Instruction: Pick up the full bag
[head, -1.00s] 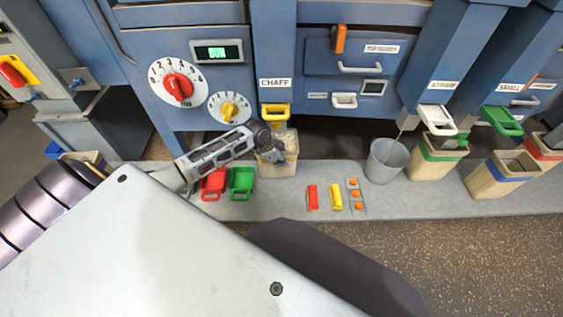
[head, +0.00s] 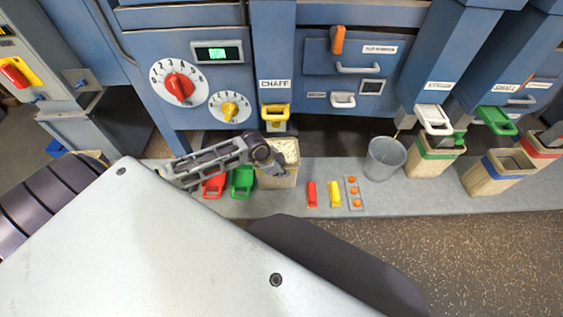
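A tan bag (head: 286,181) filled to the top with pale material stands below the yellow-handled CHAFF spout (head: 276,112). My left gripper (head: 279,158) reaches in from the left and lies over the bag's near left side, overlapping its rim. Its fingertips are small and dark against the bag, so I cannot tell whether they close on it. My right gripper is out of view.
A red bin (head: 214,186) and a green bin (head: 242,182) sit left of the bag. Red (head: 311,194) and yellow (head: 335,194) blocks, an orange-button panel (head: 354,192) and a grey bucket (head: 385,158) stand right. More bags (head: 437,164) stand farther right.

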